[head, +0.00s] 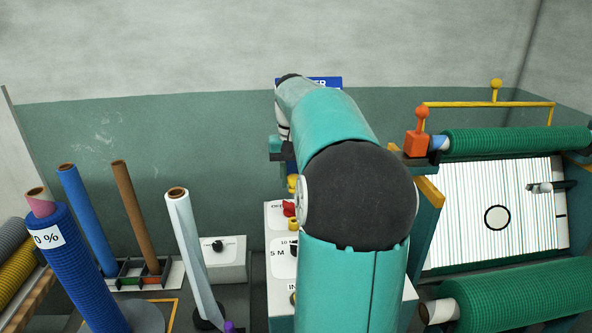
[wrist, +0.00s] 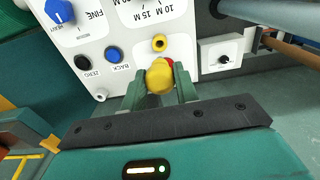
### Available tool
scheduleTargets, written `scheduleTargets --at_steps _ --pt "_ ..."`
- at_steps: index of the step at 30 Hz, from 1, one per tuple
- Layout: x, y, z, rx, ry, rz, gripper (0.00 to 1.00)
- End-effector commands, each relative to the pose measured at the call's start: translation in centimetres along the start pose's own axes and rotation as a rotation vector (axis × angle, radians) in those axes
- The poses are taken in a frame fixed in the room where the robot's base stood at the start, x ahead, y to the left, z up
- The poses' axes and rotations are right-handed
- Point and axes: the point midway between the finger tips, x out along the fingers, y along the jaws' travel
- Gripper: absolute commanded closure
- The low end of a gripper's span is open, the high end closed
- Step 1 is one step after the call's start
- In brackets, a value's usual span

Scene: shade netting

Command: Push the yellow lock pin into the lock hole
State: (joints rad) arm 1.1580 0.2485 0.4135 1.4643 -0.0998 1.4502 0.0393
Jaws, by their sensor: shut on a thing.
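The yellow lock pin (wrist: 159,76) has a rounded yellow head, held between the two green fingers of my gripper (wrist: 160,82). Its tip is hidden behind the head. A red part (wrist: 169,62) shows just behind it. A yellow ring with a dark centre, which looks like the lock hole (wrist: 159,43), sits on the white control panel (wrist: 118,36), a little beyond the pin in the wrist view. In the head view, the pin (head: 292,183) shows left of my arm, above the red part (head: 289,208) and a yellow ring (head: 293,224). My arm hides much of the panel.
Blue knobs and buttons (wrist: 113,54) are on the panel. A white box with a black knob (head: 218,245) stands to its left. Rolls, including a blue one (head: 85,265) and a white one (head: 192,250), stand farther left. A frame with green netting rolls (head: 515,140) is at right.

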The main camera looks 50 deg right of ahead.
Motion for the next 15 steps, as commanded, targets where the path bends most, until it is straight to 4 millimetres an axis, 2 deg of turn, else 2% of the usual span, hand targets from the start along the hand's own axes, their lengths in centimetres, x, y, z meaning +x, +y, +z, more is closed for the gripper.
scheduleTargets --at_steps 6,15 --pt "1.9 0.0 0.0 0.001 0.0 -0.001 1.0" --pt "2.1 0.1 0.0 0.002 0.001 0.0 1.0"
